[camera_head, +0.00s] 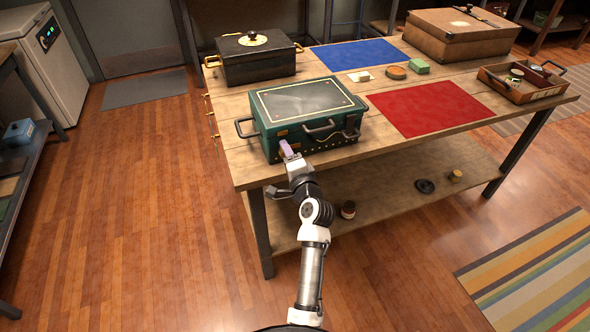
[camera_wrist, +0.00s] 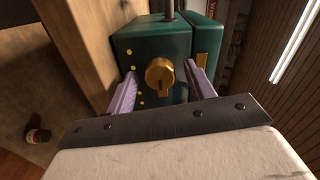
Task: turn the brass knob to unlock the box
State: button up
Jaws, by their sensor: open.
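The green box (camera_head: 305,113) stands closed near the left front edge of the wooden table, with dark handles. Its brass knob (camera_wrist: 160,75) is on the front face in the wrist view, with a darker slot-like mark pointing down. My gripper (camera_wrist: 160,92) is open, with one lilac finger on each side of the knob. I see gaps between the fingers and the knob. In the head view my gripper (camera_head: 288,150) is at the box's front left, and it hides the knob there.
A dark box (camera_head: 258,66) stands behind the green box. A red mat (camera_head: 430,108) and a blue mat (camera_head: 358,54) lie to the right and behind. A brown case (camera_head: 460,38) and an open tray (camera_head: 520,92) stand farther right. A lower shelf (camera_head: 390,190) runs under the table.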

jog(key=b+v, duration=0.3)
jog(key=v, duration=1)
